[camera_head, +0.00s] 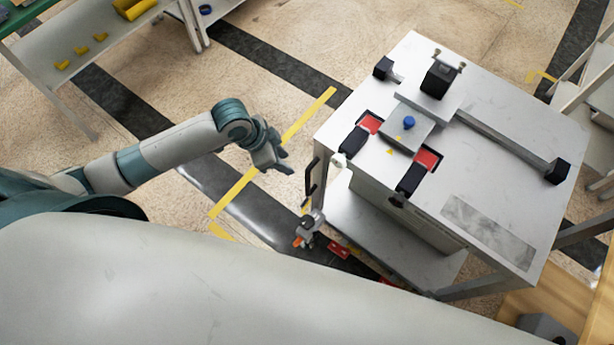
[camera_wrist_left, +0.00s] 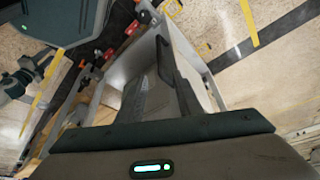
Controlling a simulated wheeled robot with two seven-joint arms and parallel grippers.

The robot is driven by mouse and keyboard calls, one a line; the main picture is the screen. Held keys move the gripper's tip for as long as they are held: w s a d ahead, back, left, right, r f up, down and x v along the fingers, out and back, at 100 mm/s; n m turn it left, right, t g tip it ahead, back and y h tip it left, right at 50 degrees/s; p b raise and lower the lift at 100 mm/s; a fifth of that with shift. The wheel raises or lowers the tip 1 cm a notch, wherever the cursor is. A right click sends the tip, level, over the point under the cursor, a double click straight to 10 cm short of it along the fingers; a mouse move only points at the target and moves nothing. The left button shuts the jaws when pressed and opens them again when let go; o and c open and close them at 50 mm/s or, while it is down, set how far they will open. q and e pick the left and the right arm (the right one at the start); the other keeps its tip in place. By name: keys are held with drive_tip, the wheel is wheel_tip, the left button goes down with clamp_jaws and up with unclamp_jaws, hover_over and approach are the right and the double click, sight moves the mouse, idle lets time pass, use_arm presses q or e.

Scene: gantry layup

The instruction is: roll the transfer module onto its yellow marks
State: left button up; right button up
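The transfer module (camera_head: 350,130) is a metal cart with a pale top, a lower shelf and legs, at the right of the head view. A dark upright handle (camera_head: 311,180) is on its near left side. My left gripper (camera_head: 286,160) is left of that handle, apart from it, with its fingers spread and nothing between them. Yellow marks on the floor include a long strip (camera_head: 232,194) running under my left gripper, a short piece (camera_head: 221,232) and a corner mark (camera_head: 541,76) beyond the cart. My right gripper is not in view.
A grey shelf (camera_head: 95,60) with yellow parts stands at the upper left. Another rack (camera_head: 590,85) is at the right edge, and a wooden surface (camera_head: 565,300) is at the lower right. Open floor (camera_head: 290,40) lies behind the cart.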

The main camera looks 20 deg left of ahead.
sight(307, 179)
use_arm(q)
drive_tip(key=p+x, duration=0.2)
drive_tip(key=x, duration=1.5)
drive_tip(key=shift+f, duration=0.25)
drive_tip(key=shift+c, duration=0.4)
clamp_jaws()
